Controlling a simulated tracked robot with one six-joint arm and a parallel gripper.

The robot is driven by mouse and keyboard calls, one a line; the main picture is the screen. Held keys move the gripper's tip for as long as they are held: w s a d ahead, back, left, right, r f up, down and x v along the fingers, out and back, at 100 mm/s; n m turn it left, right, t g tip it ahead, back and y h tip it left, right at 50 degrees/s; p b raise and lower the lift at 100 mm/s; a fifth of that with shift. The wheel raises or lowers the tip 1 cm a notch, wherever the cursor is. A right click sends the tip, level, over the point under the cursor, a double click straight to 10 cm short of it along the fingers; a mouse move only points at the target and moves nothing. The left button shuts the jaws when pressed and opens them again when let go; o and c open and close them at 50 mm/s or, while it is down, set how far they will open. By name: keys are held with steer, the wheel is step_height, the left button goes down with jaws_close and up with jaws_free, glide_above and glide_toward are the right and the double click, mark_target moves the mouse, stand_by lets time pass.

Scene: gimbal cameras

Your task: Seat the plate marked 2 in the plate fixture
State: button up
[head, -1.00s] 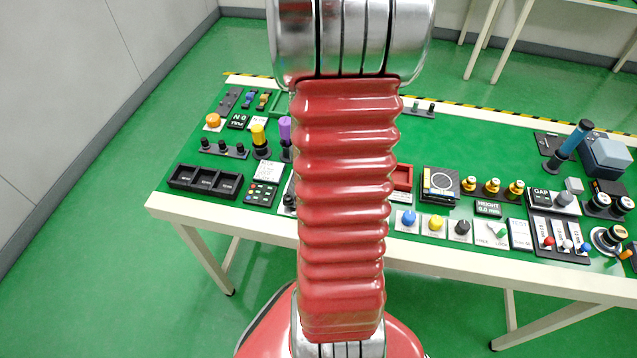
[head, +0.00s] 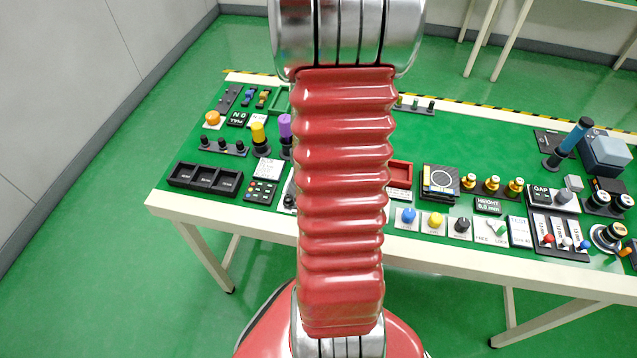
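My gripper is out of view; my red ribbed arm rises through the middle of the head view and hides the centre of the table. I cannot make out a plate marked 2. A black three-compartment tray (head: 206,187) at the table's front left has small labels too small to read. A black square unit with a light ring on top (head: 440,182) stands right of my arm; I cannot tell whether it is the plate fixture.
The green table (head: 330,235) is crowded. Yellow (head: 259,136) and purple (head: 285,128) cylinders stand left of my arm. A red tray (head: 400,175) is partly hidden by it. Coloured knobs (head: 435,220) line the front edge. A blue-handled device (head: 570,142) stands at right.

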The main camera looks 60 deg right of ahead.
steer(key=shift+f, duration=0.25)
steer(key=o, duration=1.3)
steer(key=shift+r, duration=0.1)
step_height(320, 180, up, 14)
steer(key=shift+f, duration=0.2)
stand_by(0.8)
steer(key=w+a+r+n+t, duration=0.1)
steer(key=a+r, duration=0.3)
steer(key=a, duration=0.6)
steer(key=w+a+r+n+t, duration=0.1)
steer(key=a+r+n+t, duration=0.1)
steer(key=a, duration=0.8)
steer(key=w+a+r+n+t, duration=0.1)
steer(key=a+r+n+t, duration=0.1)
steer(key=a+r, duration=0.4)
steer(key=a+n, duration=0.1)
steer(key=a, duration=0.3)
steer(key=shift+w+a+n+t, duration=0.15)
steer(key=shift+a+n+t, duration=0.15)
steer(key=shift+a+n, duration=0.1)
